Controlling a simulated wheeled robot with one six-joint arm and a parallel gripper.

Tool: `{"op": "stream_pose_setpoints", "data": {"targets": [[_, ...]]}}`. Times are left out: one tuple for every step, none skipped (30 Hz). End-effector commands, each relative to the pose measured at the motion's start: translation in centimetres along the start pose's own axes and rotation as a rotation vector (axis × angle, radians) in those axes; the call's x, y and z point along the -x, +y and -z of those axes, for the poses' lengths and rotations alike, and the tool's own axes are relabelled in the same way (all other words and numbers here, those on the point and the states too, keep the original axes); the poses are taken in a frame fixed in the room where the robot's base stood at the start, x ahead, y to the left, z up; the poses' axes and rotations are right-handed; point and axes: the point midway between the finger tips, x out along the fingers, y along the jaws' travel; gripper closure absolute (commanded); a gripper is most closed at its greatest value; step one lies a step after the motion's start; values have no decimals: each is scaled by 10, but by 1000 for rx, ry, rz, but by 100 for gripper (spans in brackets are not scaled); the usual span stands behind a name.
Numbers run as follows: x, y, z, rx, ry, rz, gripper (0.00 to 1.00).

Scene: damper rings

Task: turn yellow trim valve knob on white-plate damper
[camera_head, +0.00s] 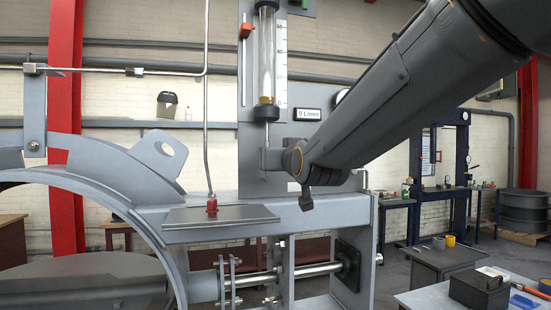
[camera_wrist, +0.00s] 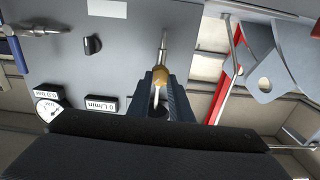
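My gripper (camera_wrist: 160,80) points at the grey panel (camera_wrist: 210,25) in the wrist view, which looks upside down. Its two dark fingers are apart, one on each side of a yellowish-tan part that looks like the trim valve knob (camera_wrist: 158,77). A pale strip and a dark spot show between the fingers. I cannot tell whether they touch the knob. A metal stem (camera_wrist: 163,40) runs beyond the knob. A white plate (camera_wrist: 107,8) is on the panel.
A glass flow tube (camera_head: 266,55) with a scale stands on the panel above a "0 L/min" display (camera_head: 307,114). A black knob (camera_wrist: 92,45) and a round gauge (camera_wrist: 48,107) sit nearby. The grey damper ring (camera_head: 100,178) and its lug are at left.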

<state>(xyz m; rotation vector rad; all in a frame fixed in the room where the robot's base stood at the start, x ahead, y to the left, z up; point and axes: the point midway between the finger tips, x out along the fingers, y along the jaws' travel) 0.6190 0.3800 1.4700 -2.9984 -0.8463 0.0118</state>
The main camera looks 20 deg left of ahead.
Motion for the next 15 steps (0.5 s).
{"op": "stream_pose_setpoints", "data": {"targets": [[0,0,0,0,0,0,81],[0,0,0,0,0,0,81],[0,0,0,0,0,0,81],[0,0,0,-1,0,0,81],[0,0,0,-1,0,0,81],[1,0,0,-1,0,0,81],[1,0,0,-1,0,0,81],[2,0,0,-1,0,0,81],[2,0,0,-1,0,0,81],[3,0,0,-1,0,0,81],[4,0,0,-1,0,0,81],[6,0,0,-1,0,0,81],[7,0,0,-1,0,0,81],[8,0,0,-1,1,0,81],[10,0,1,-1,1,0,81]]}}
